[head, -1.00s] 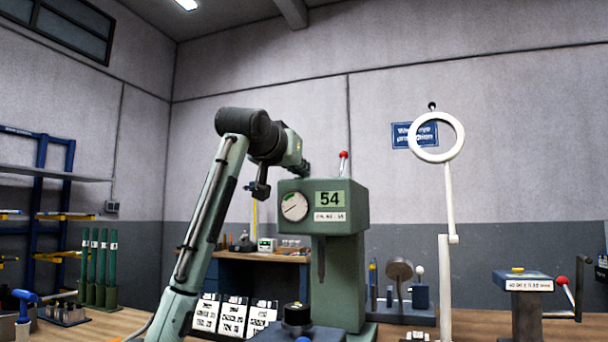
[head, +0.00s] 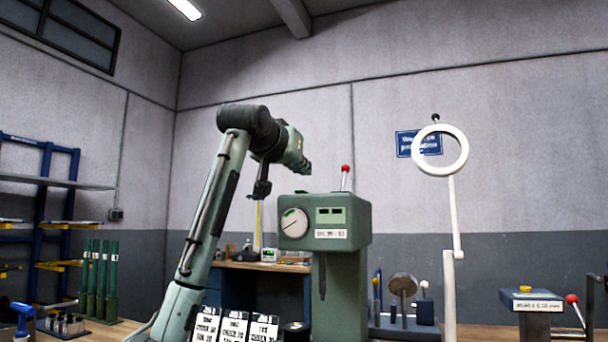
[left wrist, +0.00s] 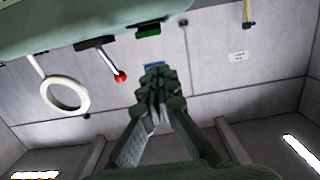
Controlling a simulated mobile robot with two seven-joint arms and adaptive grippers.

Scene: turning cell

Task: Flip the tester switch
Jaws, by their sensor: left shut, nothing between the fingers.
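The tester (head: 340,212) is a green machine with a round gauge, a small panel (head: 330,215) and a red-balled lever (head: 345,170) on top. The panel shows two small dark boxes. My left gripper (head: 307,168) is shut and empty, just above the tester's upper left edge and left of the lever; it looks apart from the tester. In the left wrist view, upside down, the fingers (left wrist: 153,75) are closed, with the red ball (left wrist: 120,76) to their left. A bright green block (left wrist: 148,30) shows beyond the tester's edge; I cannot tell whether it is the switch.
A white ring lamp (head: 440,150) on a post stands right of the tester. White cards (head: 233,326) stand in front at left.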

